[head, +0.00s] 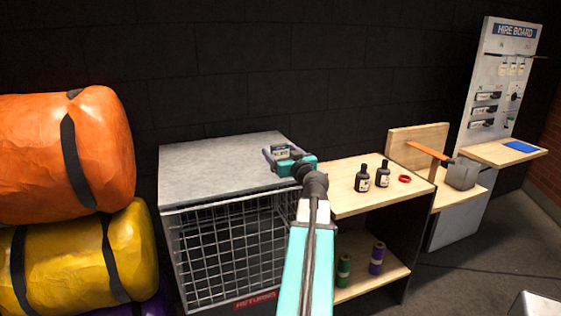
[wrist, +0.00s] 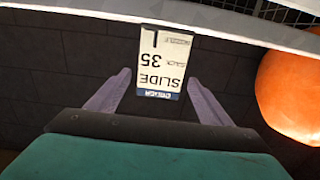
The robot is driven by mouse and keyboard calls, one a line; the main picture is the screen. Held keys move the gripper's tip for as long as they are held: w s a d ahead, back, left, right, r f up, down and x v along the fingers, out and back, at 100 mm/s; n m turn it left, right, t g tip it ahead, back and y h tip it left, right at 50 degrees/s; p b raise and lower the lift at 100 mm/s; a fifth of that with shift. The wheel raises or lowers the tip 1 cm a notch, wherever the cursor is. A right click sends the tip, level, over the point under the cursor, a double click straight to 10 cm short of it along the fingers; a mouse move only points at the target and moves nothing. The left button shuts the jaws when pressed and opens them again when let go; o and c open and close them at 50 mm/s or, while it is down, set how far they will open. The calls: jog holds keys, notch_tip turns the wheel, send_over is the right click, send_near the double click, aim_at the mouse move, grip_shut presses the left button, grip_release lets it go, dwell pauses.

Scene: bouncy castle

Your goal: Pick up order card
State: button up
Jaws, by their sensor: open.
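The order card (wrist: 163,62) is a small cream card with a blue strip and black print, including "SLIDE" and "35". It appears upside down in the wrist view. My gripper (wrist: 157,85) is open, with its two pale purple fingers on either side of the card and visible gaps between. In the head view the card (head: 281,152) is small and partly hidden by my gripper (head: 282,156), over the right part of the grey top of the wire cage (head: 215,170). I cannot tell whether the card touches the top.
A wooden shelf unit (head: 350,200) with two dark bottles (head: 372,178) and a red ring (head: 404,179) stands right of the cage. Orange (head: 65,150) and yellow (head: 80,255) rolls are stacked at left. A dark block wall is behind.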

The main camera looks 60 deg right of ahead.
jog(key=shift+w, duration=0.1)
jog(key=shift+p+x, duration=1.15)
jog(key=shift+x, duration=1.35)
jog(key=shift+d+f, duration=0.1)
jog(key=shift+f, duration=0.05)
jog(key=shift+c, duration=0.3)
jog(key=c, duration=1.1)
